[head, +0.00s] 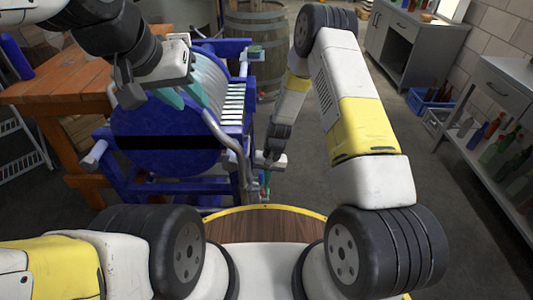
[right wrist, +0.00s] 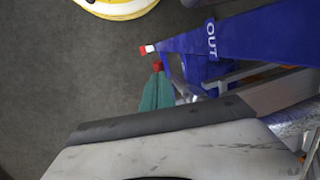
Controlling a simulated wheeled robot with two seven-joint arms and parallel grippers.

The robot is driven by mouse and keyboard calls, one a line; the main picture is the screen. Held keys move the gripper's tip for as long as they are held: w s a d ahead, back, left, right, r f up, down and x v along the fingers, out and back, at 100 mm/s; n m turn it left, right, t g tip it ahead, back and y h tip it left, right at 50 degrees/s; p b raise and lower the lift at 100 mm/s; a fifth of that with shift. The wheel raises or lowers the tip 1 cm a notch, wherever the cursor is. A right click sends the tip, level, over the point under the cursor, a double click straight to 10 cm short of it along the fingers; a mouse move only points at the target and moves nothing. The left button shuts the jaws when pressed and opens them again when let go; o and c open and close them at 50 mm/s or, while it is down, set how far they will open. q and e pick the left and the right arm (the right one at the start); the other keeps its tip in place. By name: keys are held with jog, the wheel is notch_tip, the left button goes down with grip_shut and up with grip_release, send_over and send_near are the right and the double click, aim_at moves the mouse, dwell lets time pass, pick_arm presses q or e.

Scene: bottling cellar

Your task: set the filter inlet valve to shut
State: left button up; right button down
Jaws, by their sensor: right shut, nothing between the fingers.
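The plate filter (head: 165,140) is blue with a stack of pale plates, in front of me in the head view. A red-tipped part (right wrist: 147,49) and a red piece (right wrist: 157,66) show at the end of its blue frame in the right wrist view, near the lettering OUT (right wrist: 211,38). I cannot tell whether either belongs to the inlet valve. My right gripper (right wrist: 157,92) has its teal fingers together, close by the red piece; contact is unclear. It is small in the head view (head: 267,184). My left gripper (head: 182,96) is open and empty over the filter's top.
A wooden table (head: 70,85) stands left of the filter. A barrel (head: 257,50) stands behind it. A grey bench (head: 505,90) with bottles below runs along the right, with a blue crate (head: 432,100) on the floor. The floor between is clear.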

jog(key=shift+f, duration=0.3)
